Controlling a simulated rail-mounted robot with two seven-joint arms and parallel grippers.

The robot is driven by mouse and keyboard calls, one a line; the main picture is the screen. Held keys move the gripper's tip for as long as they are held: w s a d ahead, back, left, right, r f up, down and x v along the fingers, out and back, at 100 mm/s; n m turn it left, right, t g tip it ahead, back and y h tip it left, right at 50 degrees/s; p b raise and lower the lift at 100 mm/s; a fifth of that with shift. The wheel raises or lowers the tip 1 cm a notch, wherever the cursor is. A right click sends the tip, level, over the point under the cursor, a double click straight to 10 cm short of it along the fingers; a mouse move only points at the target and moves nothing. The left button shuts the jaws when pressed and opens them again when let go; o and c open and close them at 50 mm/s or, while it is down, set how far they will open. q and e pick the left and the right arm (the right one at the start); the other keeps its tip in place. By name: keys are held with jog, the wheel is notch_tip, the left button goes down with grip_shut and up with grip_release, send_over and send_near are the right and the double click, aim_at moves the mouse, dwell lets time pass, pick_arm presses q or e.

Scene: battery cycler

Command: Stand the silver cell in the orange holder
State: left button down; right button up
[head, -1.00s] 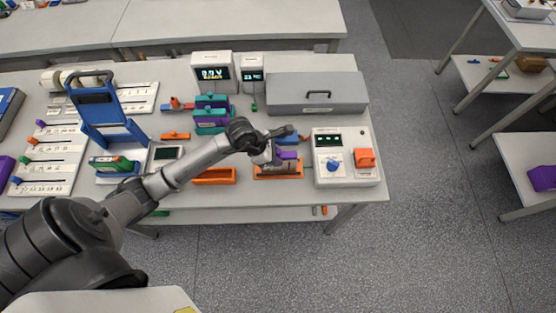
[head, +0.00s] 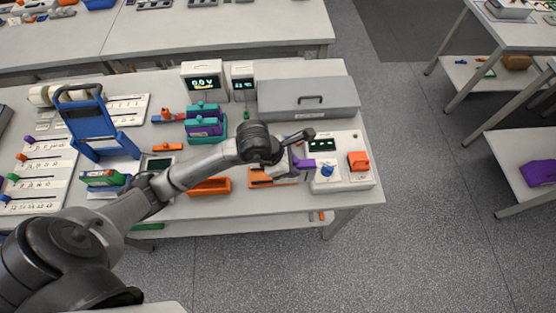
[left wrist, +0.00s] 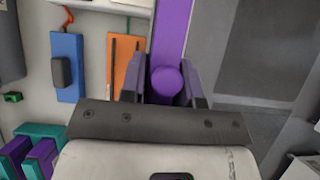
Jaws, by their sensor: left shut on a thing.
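My left gripper (head: 290,163) is shut on a purple piece (head: 304,163) with a round knob; in the left wrist view the purple piece (left wrist: 172,28) runs away from between my fingers (left wrist: 165,84). It is held over the right part of the bench. An orange holder (head: 262,183) lies just below and left of the gripper, partly hidden by my arm; an orange slotted part (left wrist: 125,72) shows left of the fingers in the left wrist view. Another orange tray (head: 212,187) lies further left. I cannot make out the silver cell. My right gripper is not in view.
A white control box (head: 340,172) with a blue knob and orange switch stands close right of the gripper. A grey lidded case (head: 307,99) is behind. Teal and purple blocks (head: 206,122) and a blue frame (head: 98,125) stand left. The bench front edge is close.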

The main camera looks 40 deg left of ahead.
pick_arm(q)
jog(key=shift+d+r, duration=1.15)
jog(key=shift+d, duration=0.65)
jog(key=s+d+f+m+g+y, duration=0.1)
jog(key=s+d+f+m+g, duration=0.25)
jog(key=m, duration=0.55)
jog(key=s+f+m+g+y, duration=0.2)
jog(key=s+m+g, duration=0.2)
jog(key=s+m, duration=0.4)
jog(key=s+d+f+m+g+y, duration=0.1)
jog(key=s+f+m+g, duration=0.25)
jog(key=m, duration=0.65)
jog(key=w+a+r, duration=0.7)
jog(key=w+r, duration=0.3)
jog(key=w, duration=0.2)
jog(key=s+d+r+v, duration=0.1)
jog(key=v, duration=1.5)
jog(key=s+r+p, duration=0.4)
jog(key=r+p, duration=0.4)
jog(key=p, duration=0.2)
jog(key=s+r+p, duration=0.5)
jog(key=r+p, duration=0.4)
jog(key=p, duration=0.2)
jog(key=shift+a+y+p, duration=0.3)
jog(key=shift+a, duration=0.1)
